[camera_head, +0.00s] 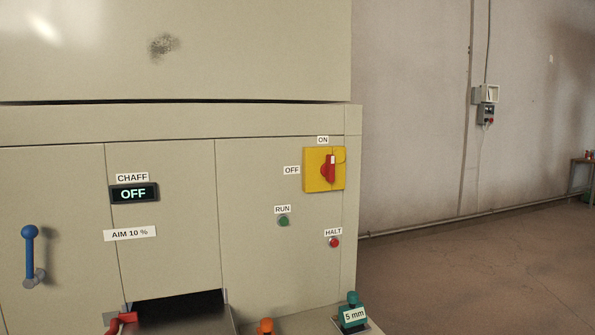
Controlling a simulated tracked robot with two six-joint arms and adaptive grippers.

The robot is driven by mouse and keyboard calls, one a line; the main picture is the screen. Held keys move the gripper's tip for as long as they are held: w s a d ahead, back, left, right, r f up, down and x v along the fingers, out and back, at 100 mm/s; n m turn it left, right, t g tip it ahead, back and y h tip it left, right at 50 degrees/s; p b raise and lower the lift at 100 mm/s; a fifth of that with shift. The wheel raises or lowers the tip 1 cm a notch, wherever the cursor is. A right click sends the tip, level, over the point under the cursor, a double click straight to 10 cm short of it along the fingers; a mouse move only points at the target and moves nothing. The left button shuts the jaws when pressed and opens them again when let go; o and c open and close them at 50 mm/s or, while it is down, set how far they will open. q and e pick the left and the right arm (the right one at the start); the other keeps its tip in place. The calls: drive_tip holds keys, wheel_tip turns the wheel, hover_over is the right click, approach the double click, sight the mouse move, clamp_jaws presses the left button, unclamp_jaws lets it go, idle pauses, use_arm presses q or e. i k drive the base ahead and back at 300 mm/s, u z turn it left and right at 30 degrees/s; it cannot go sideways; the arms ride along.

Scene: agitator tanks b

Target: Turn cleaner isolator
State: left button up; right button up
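The isolator is a red rotary handle (329,169) on a yellow plate (313,181), on the right part of the beige machine's front. The handle stands roughly upright, with a pale mark near its top. An ON label (323,140) sits above the plate and an OFF label (291,170) sits to its left. A dark display (133,194) under a CHAFF label (132,177) reads OFF. Neither of my grippers is in view, and nothing touches the handle.
A green RUN button (284,221) and a red HALT button (334,242) sit below the isolator. A blue lever (29,255) is at left. A red handle (121,322), orange knob (265,326) and teal "5 mm" piece (352,317) stand low in front. Open floor (480,275) lies right.

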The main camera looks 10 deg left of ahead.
sight(327, 169)
drive_tip(key=z, duration=0.2)
drive_tip(key=i, duration=0.85)
drive_tip(key=u, duration=0.2)
drive_tip(key=k, duration=0.9)
drive_tip(key=z, duration=0.15)
drive_tip(key=i, duration=0.55)
